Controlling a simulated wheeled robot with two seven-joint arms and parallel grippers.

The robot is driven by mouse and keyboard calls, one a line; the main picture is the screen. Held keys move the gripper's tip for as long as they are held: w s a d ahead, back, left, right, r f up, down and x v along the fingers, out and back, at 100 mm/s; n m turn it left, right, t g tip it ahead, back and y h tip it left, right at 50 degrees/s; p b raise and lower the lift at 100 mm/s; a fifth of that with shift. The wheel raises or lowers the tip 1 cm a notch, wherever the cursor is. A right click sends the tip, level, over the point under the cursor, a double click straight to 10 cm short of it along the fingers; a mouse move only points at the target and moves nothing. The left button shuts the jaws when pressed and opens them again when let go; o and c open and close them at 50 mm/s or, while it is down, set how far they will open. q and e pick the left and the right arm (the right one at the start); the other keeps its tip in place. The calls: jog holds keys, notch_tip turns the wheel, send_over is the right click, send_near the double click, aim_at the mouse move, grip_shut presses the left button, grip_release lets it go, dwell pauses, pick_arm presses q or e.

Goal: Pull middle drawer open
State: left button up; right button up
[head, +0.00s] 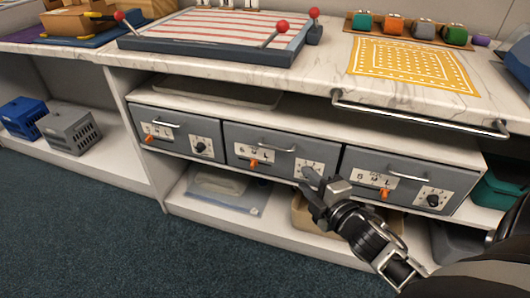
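The middle drawer (240,136) is a grey front in the row of drawers under the marble counter and looks closed. It has a silver bar handle (277,148), a white label with an orange lever (254,163) at lower left, and a second white label at its right. My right gripper (309,176) is in front of the drawer's lower right part, below and right of the handle. It covers part of the right label, where a dial would be hidden. I cannot tell whether its fingers touch the front or are open. My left gripper is out of view.
Similar drawers flank it at left (150,113) and right (400,163). A towel bar (420,117) juts from the counter edge above right. Carpet in front is clear at left.

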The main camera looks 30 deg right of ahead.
jog(key=b, duration=0.3)
send_over(278, 154)
jog(key=s+a, duration=0.3)
notch_tip(278, 154, down, 2)
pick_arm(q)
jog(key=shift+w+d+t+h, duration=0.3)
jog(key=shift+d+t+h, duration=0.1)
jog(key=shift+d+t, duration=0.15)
pick_arm(e)
jog(key=shift+f, duration=0.15)
jog(key=shift+s, duration=0.1)
grip_shut()
